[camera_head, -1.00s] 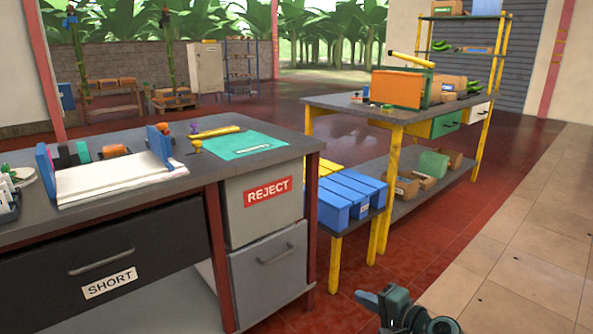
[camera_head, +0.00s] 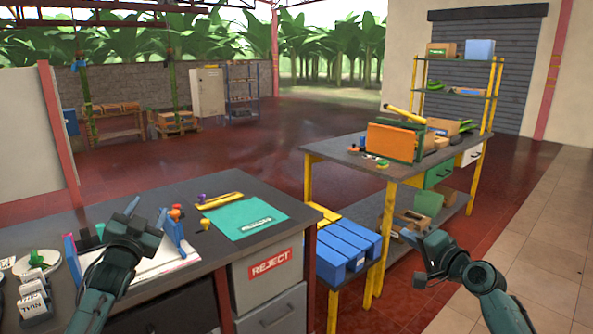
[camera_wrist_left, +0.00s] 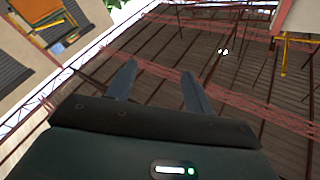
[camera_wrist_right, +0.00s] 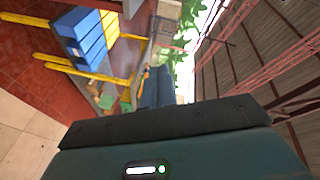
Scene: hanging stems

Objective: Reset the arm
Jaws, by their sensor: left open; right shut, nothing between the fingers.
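My left gripper (camera_head: 148,210) is raised in front of the grey workbench, its fingers pointing up. In the left wrist view its two fingers (camera_wrist_left: 158,82) stand apart with nothing between them. My right gripper (camera_head: 408,238) is at the lower right, in front of the far table's lower shelf in the picture. In the right wrist view its fingers (camera_wrist_right: 157,85) are together and hold nothing. Both arms come in from the bottom of the head view.
The workbench (camera_head: 60,232) carries a green mat (camera_head: 245,217), yellow tool (camera_head: 220,201) and plate (camera_head: 40,263). A REJECT drawer (camera_head: 270,275) is below. Blue boxes (camera_head: 345,255) lie on a low yellow stand. A far table (camera_head: 340,150) holds an orange crate (camera_head: 390,142). Tiled floor at right is clear.

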